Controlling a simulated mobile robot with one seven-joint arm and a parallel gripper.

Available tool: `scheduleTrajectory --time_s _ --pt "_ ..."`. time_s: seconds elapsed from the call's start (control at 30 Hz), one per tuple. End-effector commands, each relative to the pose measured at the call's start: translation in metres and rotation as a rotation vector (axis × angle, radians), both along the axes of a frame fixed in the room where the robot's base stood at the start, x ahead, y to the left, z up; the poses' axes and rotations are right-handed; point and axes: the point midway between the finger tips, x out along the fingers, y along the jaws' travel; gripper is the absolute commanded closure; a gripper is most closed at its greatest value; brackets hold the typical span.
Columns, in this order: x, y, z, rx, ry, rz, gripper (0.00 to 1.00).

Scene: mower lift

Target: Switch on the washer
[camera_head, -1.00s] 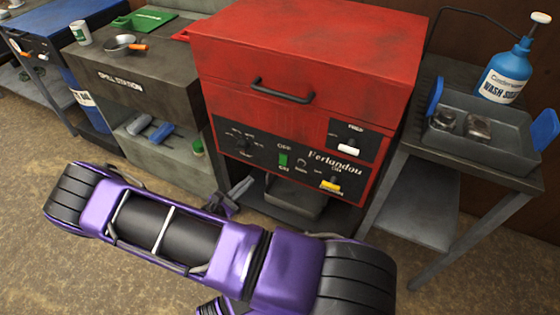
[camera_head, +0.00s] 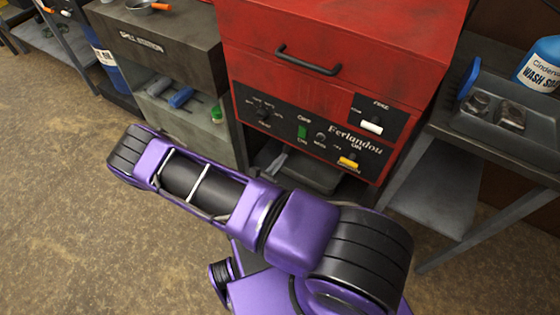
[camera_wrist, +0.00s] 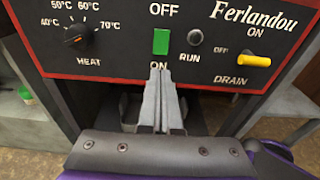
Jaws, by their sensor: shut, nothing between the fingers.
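The washer (camera_head: 330,90) is a red cabinet with a black control panel (camera_wrist: 125,45) low on its front. Its green switch (camera_wrist: 161,41) sits between the words OFF above and ON below; it also shows in the head view (camera_head: 302,132). The RUN lamp (camera_wrist: 195,37) beside it looks dark. My gripper (camera_wrist: 161,76) is shut and empty, its fingertips pointing at the panel just below the green switch, over or near the word ON. I cannot tell whether they touch the panel. In the head view my gripper (camera_head: 279,160) is small, in front of the washer's lower edge.
A tray (camera_head: 318,174) lies below the panel. A grey bench (camera_head: 175,50) stands left and a metal table (camera_head: 480,145) right.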

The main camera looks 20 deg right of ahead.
Motion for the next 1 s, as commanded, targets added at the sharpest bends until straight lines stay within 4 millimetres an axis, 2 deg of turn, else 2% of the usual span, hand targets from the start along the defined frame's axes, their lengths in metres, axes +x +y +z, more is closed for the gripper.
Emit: scheduleTrajectory --time_s 0.2,0.43,0.63,1.0 --pt "0.030 -0.040 -0.007 0.000 -0.002 -0.003 1.00" --pt "0.053 -0.069 -0.012 0.000 -0.001 -0.002 1.00" --pt "0.062 -0.080 -0.013 0.001 -0.001 0.000 1.00" --pt "0.063 -0.081 -0.013 0.001 -0.001 0.000 1.00"
